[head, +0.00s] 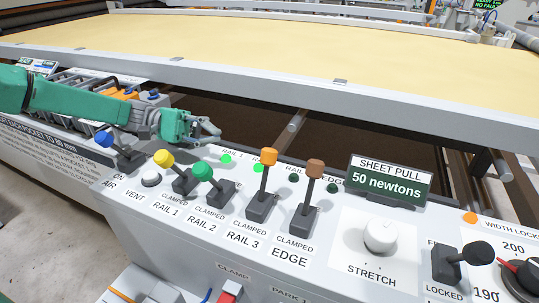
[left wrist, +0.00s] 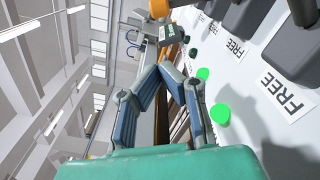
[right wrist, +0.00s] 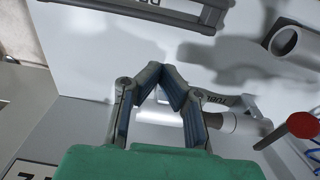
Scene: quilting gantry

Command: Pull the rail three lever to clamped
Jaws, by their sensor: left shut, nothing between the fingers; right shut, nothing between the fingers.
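The rail three lever has an orange knob (head: 268,157) and stands nearly upright on its dark base, behind the label RAIL 3 (head: 244,239). Its knob leans toward the far side, away from the CLAMPED end. My left gripper (head: 214,134) is shut and empty, above the far edge of the panel, left of the orange lever and apart from it. Its fingertips meet in the left wrist view (left wrist: 163,68). My right gripper (right wrist: 167,70) is shut and empty in the right wrist view, and is outside the head view.
The yellow lever (head: 163,158) and green lever (head: 203,171) lean toward the near side, with lit green lamps behind. The brown lever (head: 315,168) stands upright right of the orange one. The STRETCH knob (head: 381,235) and a red ball knob (right wrist: 302,125) are farther off.

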